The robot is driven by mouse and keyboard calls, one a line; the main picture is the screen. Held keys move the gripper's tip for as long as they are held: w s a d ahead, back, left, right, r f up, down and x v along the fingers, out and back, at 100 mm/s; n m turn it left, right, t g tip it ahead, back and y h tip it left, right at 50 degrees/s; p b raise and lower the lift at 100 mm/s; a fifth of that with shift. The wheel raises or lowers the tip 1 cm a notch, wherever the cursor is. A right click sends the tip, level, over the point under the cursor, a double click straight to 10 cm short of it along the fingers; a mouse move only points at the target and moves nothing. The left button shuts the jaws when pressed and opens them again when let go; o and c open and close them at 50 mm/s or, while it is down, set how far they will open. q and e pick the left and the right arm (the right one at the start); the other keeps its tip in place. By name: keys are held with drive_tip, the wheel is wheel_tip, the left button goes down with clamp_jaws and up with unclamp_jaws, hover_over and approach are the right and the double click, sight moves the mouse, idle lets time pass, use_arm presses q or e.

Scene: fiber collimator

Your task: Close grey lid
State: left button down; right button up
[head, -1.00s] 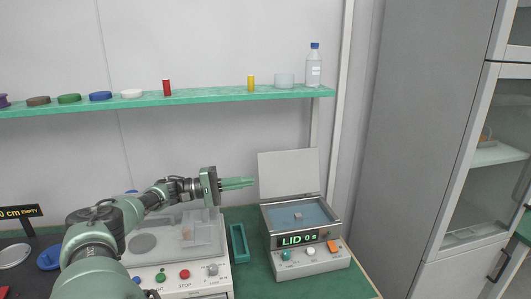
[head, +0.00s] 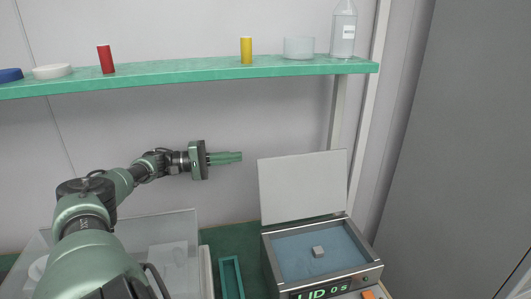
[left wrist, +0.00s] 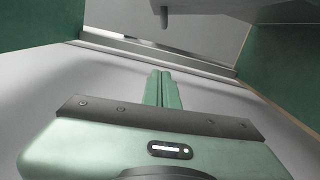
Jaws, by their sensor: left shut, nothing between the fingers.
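The grey lid (head: 303,186) stands upright, hinged at the back of a box (head: 272,257) with a blue inside. A small grey cube (head: 318,251) lies in the box. The box front has a green display reading "LID 0s". My left gripper (head: 240,157) is shut and empty, left of the lid near its top edge and apart from it. Its closed green fingers (left wrist: 162,88) also show in the left wrist view. My right gripper is not in view.
A green shelf (head: 200,73) above holds a red cylinder (head: 106,60), a yellow cylinder (head: 246,50), a glass dish and a bottle (head: 344,30). A green tray (head: 231,278) lies left of the box. A clear-lidded device (head: 150,225) stands further left.

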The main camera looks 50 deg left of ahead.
sight(270, 159)
use_arm(q)
drive_tip(key=shift+w+d+r+p, duration=0.1)
drive_tip(key=shift+w+d+p, duration=0.75)
drive_tip(key=shift+w+d, duration=0.55)
drive_tip(key=shift+w+d+r+p, duration=0.1)
drive_tip(key=shift+w+d+p, duration=0.85)
drive_tip(key=shift+d, duration=0.65)
drive_tip(key=shift+w+d+r+p, duration=0.1)
drive_tip(key=shift+w+d+p, duration=0.6)
drive_tip(key=shift+w+d, duration=0.75)
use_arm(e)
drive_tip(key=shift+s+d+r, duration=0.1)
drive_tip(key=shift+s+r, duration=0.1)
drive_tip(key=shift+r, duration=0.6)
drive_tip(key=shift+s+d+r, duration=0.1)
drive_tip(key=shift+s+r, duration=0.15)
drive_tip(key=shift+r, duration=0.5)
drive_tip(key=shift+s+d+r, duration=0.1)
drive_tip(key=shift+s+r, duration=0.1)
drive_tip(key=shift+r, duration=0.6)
